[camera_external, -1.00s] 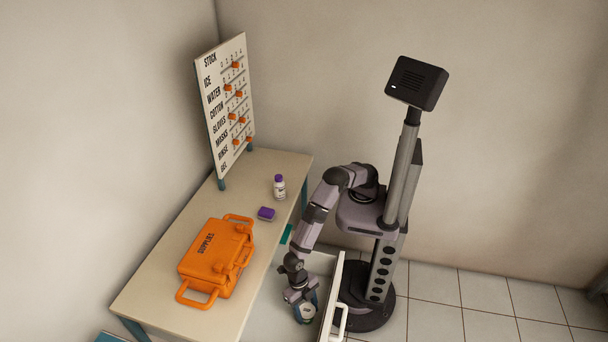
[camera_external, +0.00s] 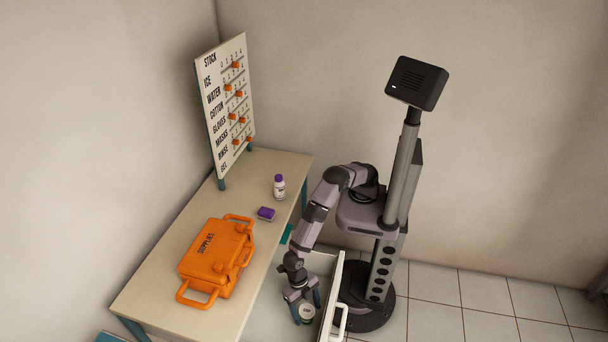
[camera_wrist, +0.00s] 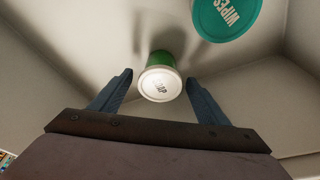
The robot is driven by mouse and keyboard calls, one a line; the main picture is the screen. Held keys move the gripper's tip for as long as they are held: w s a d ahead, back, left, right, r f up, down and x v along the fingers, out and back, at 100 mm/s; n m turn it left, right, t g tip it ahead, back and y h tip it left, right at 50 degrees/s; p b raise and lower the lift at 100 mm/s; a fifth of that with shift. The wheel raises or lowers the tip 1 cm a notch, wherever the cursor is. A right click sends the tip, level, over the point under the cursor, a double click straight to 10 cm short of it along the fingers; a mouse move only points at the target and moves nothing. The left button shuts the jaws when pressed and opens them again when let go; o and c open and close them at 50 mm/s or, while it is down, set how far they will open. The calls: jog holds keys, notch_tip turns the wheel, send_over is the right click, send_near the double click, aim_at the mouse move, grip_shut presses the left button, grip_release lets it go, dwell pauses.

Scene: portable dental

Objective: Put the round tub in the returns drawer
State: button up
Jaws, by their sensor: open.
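A round tub (camera_external: 307,311) with a pale lid stands inside the open white drawer (camera_external: 338,291). My gripper (camera_external: 303,304) is low over the drawer and open. In the wrist view its two fingers (camera_wrist: 160,92) are spread on either side of the tub, with gaps between them and it. The tub's lower part is mostly hidden.
A teal lid marked WIPES (camera_wrist: 226,14) is beside the tub in the wrist view. The table (camera_external: 150,290) alongside bears an orange supplies case (camera_external: 215,262), a purple item (camera_external: 266,213) and a purple-capped bottle (camera_external: 279,187). The drawer walls surround my gripper closely.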

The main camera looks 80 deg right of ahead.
jog(key=v, duration=1.1)
jog(key=shift+r+b, duration=0.25)
jog(key=shift+b, duration=0.05)
jog(key=shift+w, duration=0.1)
jog(key=w+d+r+m+y+p, duration=0.1)
jog(key=w+d+r+m+p, duration=0.1)
jog(key=d+r+m+p, duration=0.45)
jog(key=w+d+r+m+y+p, duration=0.1)
jog(key=w+d+m+p, duration=0.2)
jog(key=d, duration=0.6)
jog(key=w+d+r+m+y+p, duration=0.1)
jog(key=d+r+m+p, duration=0.25)
jog(key=d+m, duration=0.35)
jog(key=d+f+m+t+h+b, duration=0.15)
jog(key=d+f+m+b, duration=0.3)
jog(key=d, duration=0.45)
jog(key=d+f+m+h+b, duration=0.25)
jog(key=d+m+b, duration=0.2)
jog(key=d, duration=0.35)
jog(key=d+f+m+t+h+b, duration=0.1)
jog(key=d+f+m+b, duration=0.35)
jog(key=d, duration=0.45)
notch_tip(320, 180, up, 17)
jog(key=p, duration=1.7)
jog(key=shift+w+a+n, duration=0.15)
jog(key=shift+w+n, duration=0.15)
jog(key=shift+n, duration=0.1)
